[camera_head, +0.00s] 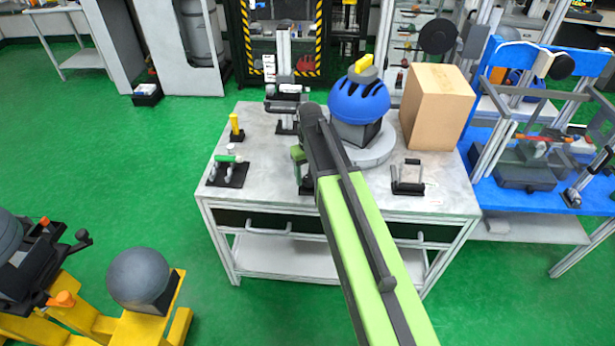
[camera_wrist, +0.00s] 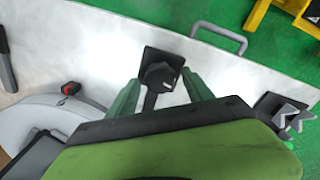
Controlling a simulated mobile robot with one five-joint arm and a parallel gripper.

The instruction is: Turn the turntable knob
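The knob (camera_wrist: 158,76) is a black piece with a small white mark on a square black base, near the table's front edge in the wrist view. My gripper (camera_wrist: 160,86) is open, its two green fingers on either side of the knob's stem. I cannot tell whether they touch it. In the head view my gripper (camera_head: 299,160) is over the table's front part, and my arm largely hides the knob. The turntable (camera_head: 374,157) is a round grey disc behind it, bearing a blue helmet (camera_head: 358,101) on a dark block. Its edge shows in the wrist view (camera_wrist: 28,118).
A cardboard box (camera_head: 433,105) stands at the table's back right. A black holder (camera_head: 408,178) lies right of my arm. A green-handled tool on a dark stand (camera_head: 229,172) and a yellow-topped piece (camera_head: 235,127) are at left. A slim upright stand (camera_head: 284,75) is at the back.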

